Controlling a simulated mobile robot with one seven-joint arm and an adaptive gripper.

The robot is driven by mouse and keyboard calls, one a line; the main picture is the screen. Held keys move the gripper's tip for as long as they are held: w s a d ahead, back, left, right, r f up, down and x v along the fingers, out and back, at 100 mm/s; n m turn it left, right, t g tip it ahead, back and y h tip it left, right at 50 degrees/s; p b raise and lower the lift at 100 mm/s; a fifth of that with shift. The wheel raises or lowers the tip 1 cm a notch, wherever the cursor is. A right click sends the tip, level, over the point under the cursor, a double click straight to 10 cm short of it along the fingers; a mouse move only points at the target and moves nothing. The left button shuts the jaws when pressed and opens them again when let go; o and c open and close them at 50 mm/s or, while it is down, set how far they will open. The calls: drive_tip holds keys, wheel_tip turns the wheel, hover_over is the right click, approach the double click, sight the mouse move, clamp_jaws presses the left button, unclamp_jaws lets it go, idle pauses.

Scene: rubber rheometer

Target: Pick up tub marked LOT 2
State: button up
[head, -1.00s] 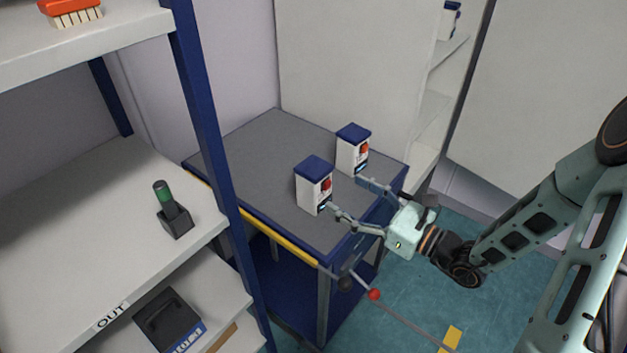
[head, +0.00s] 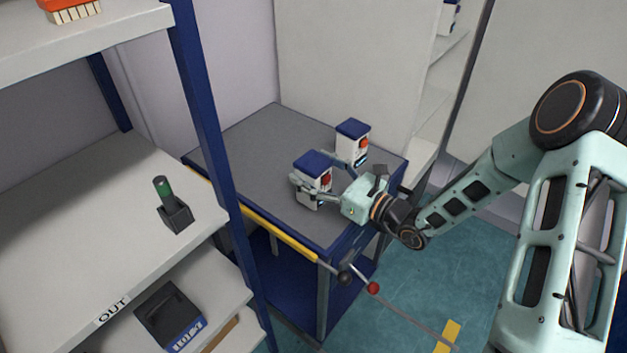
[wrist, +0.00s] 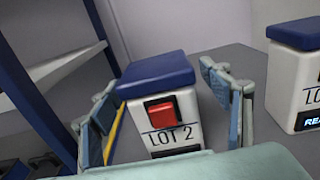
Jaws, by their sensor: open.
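The tub marked LOT 2 (wrist: 172,108) has a white body, a dark blue lid and a red square above its label. It stands upright on the grey cart top, and also shows in the head view (head: 313,163). My gripper (wrist: 165,115) is open, with one finger on each side of this tub. In the head view my gripper (head: 312,178) reaches around it from the right. A gap shows at the left finger; I cannot tell whether the right finger touches. The tub's lower front is hidden by my gripper.
A similar tub (head: 352,140) stands just behind and right; its label is cut off in the wrist view (wrist: 296,85). The cart top (head: 255,150) is clear to the left. A blue shelf post (head: 203,110) stands left of the cart. A wall panel is behind.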

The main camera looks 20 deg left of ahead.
drive_tip(key=c, duration=1.4)
drive_tip(key=shift+c, duration=0.3)
drive_tip(key=shift+r, duration=0.15)
